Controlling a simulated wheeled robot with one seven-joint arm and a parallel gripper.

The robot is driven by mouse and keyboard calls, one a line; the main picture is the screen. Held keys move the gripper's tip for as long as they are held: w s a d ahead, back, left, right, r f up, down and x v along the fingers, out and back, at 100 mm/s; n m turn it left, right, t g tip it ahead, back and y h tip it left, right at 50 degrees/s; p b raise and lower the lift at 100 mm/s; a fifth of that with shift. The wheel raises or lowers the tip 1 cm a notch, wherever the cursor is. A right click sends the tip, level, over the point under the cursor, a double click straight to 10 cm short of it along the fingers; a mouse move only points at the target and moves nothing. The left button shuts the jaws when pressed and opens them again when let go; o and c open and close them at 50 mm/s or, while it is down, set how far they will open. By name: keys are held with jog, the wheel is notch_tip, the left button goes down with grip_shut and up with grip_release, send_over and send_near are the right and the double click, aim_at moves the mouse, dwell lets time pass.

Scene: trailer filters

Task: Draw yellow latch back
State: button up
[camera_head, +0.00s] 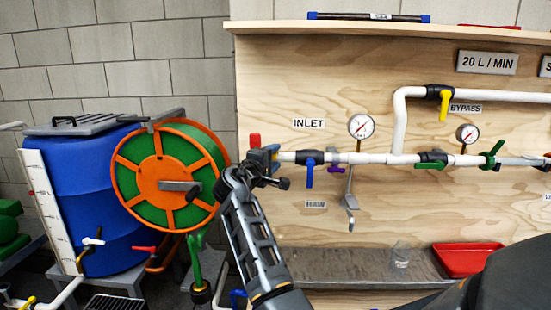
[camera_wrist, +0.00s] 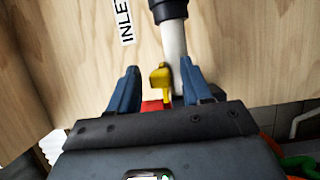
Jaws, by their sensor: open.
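The yellow latch (camera_wrist: 161,80) shows in the wrist view between my gripper's two blue fingers, beside the white pipe (camera_wrist: 174,45). My gripper (camera_wrist: 163,92) is open, with one finger on each side of the latch and pipe; I cannot tell whether either finger touches. A red part (camera_wrist: 153,105) sits just below the latch, partly hidden by my gripper body. In the head view my gripper (camera_head: 270,156) is at the left end of the inlet pipe, next to a red piece (camera_head: 254,140). The latch is mostly hidden there.
A blue-handled valve (camera_head: 309,172) is on the inlet pipe to the right, below the INLET label (camera_head: 308,123). An orange and green hose reel (camera_head: 168,174) stands close on the left. The plywood panel (camera_head: 290,85) lies behind. A gauge (camera_head: 361,126) stands above the pipe.

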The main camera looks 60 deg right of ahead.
jog(key=a+b, duration=0.1)
jog(key=a, duration=0.5)
jog(key=shift+a, duration=0.15)
dwell(0.3)
jog(key=s+a+f+n+t+y, duration=0.1)
jog(key=a+f+n+t+y, duration=0.2)
jog(key=a+f, duration=0.4)
jog(key=s+a+f+n+t+y, duration=0.1)
jog(key=a+f+n+t, duration=0.1)
jog(key=a+f+t, duration=0.55)
jog(key=s+a+f+n+t+y, duration=0.1)
jog(key=s+a+f+t+y, duration=0.1)
jog(key=s+a+f+y, duration=0.55)
jog(key=s+a+f+m+t+y, duration=0.15)
jog(key=s+a+y, duration=0.25)
jog(key=s+a, duration=0.95)
jog(key=s+a+r+m+y, duration=0.2)
jog(key=s+a+r+m, duration=0.2)
jog(key=s+r, duration=0.5)
jog(key=shift+s+a+t, duration=0.4)
jog(key=shift+s+a, duration=0.8)
